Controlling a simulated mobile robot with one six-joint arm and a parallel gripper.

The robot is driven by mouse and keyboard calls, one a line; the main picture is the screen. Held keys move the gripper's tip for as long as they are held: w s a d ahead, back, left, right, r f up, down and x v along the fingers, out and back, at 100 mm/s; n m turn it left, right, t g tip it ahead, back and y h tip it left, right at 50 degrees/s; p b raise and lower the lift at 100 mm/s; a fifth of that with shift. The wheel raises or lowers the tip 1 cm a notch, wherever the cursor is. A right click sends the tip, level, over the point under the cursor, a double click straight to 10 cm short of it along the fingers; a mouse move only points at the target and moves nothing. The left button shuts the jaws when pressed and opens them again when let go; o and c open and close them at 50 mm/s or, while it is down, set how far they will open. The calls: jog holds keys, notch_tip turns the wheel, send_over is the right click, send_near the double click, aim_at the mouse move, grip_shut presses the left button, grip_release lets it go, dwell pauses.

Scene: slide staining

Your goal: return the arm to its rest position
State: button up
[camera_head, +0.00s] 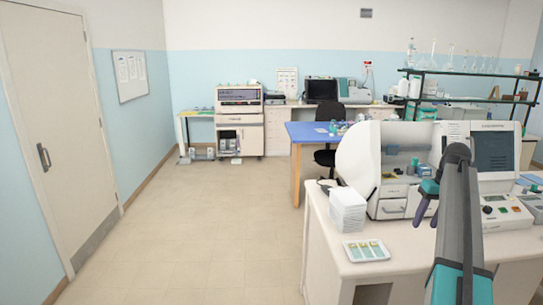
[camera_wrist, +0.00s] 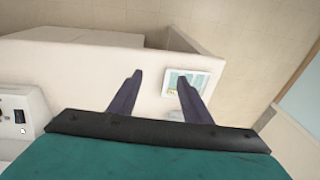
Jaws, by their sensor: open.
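My arm reaches forward over the white bench at the right of the head view. My gripper (camera_head: 421,208) hangs in front of the white bench machine, above the bench top. In the wrist view my gripper (camera_wrist: 160,80) shows two dark fingers spread apart with nothing between them. A small white tray (camera_head: 366,250) with several slides lies on the bench near its front edge, left of my gripper. The tray also shows in the wrist view (camera_wrist: 205,93), beyond the right finger, which partly covers it.
The white bench machine (camera_head: 388,160) stands close behind my gripper, and a small device (camera_head: 506,213) is to the right. A blue table (camera_head: 312,132) and chair (camera_head: 327,155) are farther back. The floor at left is clear.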

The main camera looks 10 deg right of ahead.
jog(key=a+f+g+b, duration=0.1)
jog(key=a+f, duration=0.6)
jog(key=f, duration=0.5)
jog(key=a+f+g+b, duration=0.1)
jog(key=a+f, duration=0.5)
jog(key=f, duration=0.5)
jog(key=s+a+f+g+b, duration=0.1)
jog(key=s+a+f, duration=0.3)
jog(key=a+f, duration=0.45)
jog(key=s+a+f+g+b, duration=0.1)
jog(key=s+a+f, duration=0.4)
jog(key=f, duration=0.7)
jog(key=s+a+f+g+b, duration=0.1)
jog(key=s+a+f+b, duration=0.1)
jog(key=s+a+f, duration=1.1)
jog(key=s+a+f+g+b, duration=0.1)
jog(key=s+a+f, duration=0.1)
jog(key=s+f, duration=0.3)
jog(key=s+a+f+n+g+h+b, duration=0.1)
jog(key=s+a+f, duration=0.2)
jog(key=s, duration=1)
notch_tip(320, 180, down, 2)
jog(key=shift+s+a+f, duration=0.15)
jog(key=shift+a+f, duration=0.05)
jog(key=shift+a, duration=0.05)
